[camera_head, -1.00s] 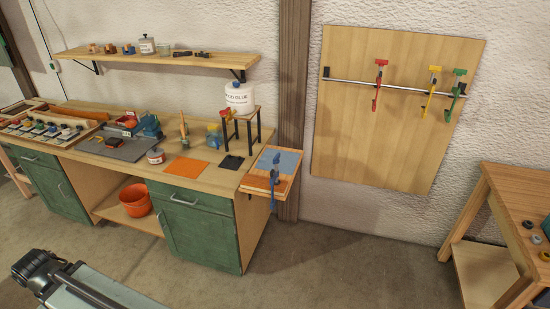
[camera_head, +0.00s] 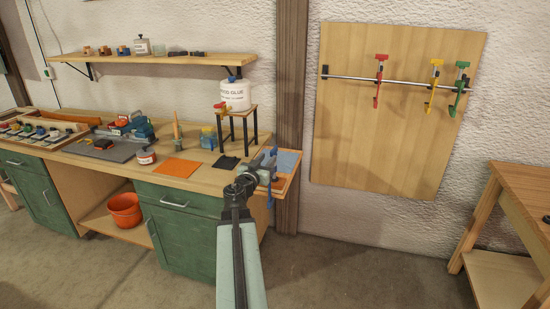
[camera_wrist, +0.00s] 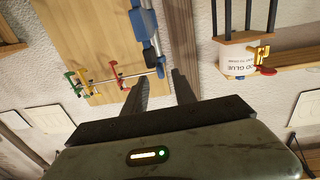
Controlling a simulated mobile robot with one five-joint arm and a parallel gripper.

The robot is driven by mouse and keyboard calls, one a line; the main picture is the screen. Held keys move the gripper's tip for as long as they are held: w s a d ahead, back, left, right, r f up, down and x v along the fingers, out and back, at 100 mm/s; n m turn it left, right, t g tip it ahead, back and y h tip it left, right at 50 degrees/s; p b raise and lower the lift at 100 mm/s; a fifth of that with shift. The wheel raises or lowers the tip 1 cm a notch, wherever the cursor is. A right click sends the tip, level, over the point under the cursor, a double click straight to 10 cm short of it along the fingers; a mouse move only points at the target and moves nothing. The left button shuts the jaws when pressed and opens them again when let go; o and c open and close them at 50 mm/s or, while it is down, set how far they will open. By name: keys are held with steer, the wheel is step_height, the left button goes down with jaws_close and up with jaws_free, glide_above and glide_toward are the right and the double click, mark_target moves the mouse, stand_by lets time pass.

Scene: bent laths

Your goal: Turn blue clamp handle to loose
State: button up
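The blue clamp (camera_head: 271,187) sits on the small shelf board (camera_head: 290,178) at the bench's right end, largely hidden behind my arm in the head view. In the upside-down wrist view the blue clamp (camera_wrist: 143,22) reaches down from the top edge, with a grey spindle and a small blue end piece (camera_wrist: 160,71). My gripper (camera_head: 267,160) is at that shelf board. In the wrist view my gripper (camera_wrist: 160,84) has two dark fingers apart, with the blue end piece near the gap between their tips. I cannot tell whether they touch.
A glue tub (camera_head: 236,95) stands on a small stand (camera_head: 254,115) left of my gripper. A wall board (camera_head: 345,140) at right holds red, yellow and green clamps on a rail. A wooden table (camera_head: 520,190) stands far right. The floor between is clear.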

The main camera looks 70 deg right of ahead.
mark_target(274, 150)
steer(key=d, duration=0.7)
steer(key=shift+d, duration=0.4)
jaws_close()
steer(key=shift+s+d, duration=0.1)
steer(key=shift+t, duration=0.3)
